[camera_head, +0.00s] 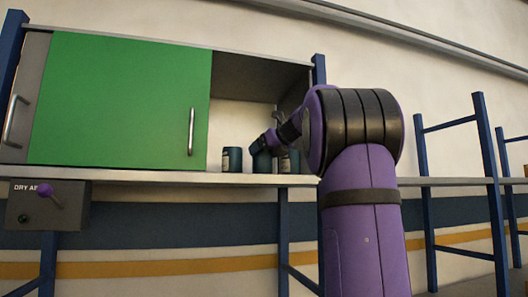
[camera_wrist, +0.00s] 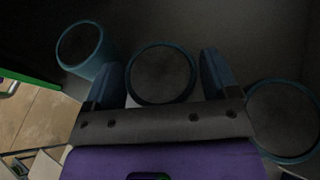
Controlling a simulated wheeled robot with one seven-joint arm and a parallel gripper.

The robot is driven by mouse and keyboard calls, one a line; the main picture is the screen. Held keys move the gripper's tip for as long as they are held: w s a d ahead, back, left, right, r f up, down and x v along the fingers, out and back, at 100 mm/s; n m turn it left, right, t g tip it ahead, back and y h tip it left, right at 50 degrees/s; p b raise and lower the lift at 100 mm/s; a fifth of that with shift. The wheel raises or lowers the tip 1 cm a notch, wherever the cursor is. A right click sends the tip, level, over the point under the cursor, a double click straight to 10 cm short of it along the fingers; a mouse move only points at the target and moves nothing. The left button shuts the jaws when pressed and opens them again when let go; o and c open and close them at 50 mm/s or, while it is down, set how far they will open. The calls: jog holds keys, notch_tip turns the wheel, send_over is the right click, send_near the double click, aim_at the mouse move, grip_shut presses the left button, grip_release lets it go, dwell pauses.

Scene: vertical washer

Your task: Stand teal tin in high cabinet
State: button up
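A teal tin (camera_head: 262,162) stands upright, or nearly so, in the open right part of the high cabinet (camera_head: 215,178), between two similar tins. My gripper (camera_head: 264,143) reaches into the opening at this tin. In the wrist view the tin's dark round top (camera_wrist: 162,76) lies between the two blue fingers (camera_wrist: 165,80) of my gripper. Both fingers appear flush against its sides. Whether its base rests on the shelf is hard to tell.
A second tin (camera_head: 232,160) stands to the left and a third (camera_head: 290,161) to the right, close to my gripper. A green door (camera_head: 120,100) covers the cabinet's left part. A grey box with a purple lever (camera_head: 47,203) hangs below.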

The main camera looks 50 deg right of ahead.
jog(key=shift+s+r, duration=0.1)
jog(key=shift+r, duration=0.1)
jog(key=v, duration=1.2)
